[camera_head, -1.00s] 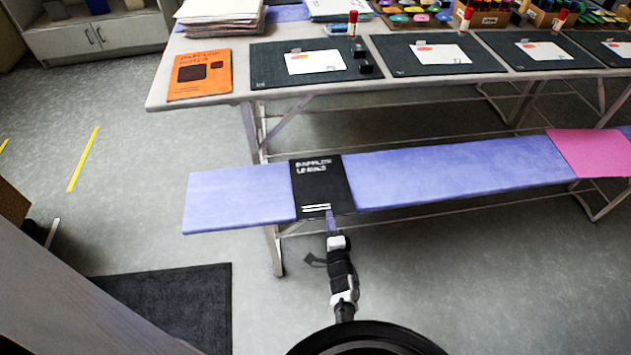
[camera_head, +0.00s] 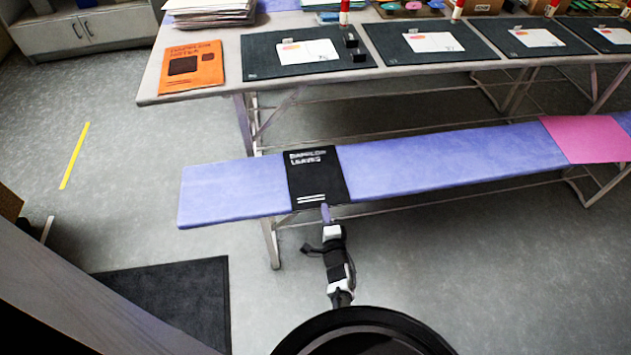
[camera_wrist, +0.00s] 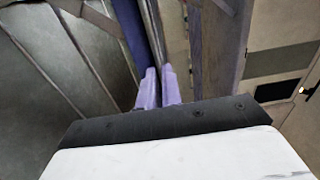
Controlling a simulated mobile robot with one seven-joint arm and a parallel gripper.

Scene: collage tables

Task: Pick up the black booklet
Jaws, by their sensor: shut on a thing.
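The black booklet (camera_head: 317,180) with white lettering lies across the blue padded bench (camera_head: 235,190), its near edge at the bench's front edge. My gripper (camera_head: 326,212) reaches it from the near side, with its fingertips at the booklet's near edge. The jaws are shut on that edge. In the wrist view, the two purple fingers (camera_wrist: 158,87) stand close together beside the bench edge; the booklet itself is hard to make out there. I cannot tell whether the booklet is lifted off the bench.
Behind the bench, a table (camera_head: 300,92) bears an orange booklet (camera_head: 191,67), dark mats (camera_head: 260,60) with white cards, and paper stacks. A pink sheet (camera_head: 587,138) lies on the bench at the right. A dark floor mat (camera_head: 175,295) lies at the lower left.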

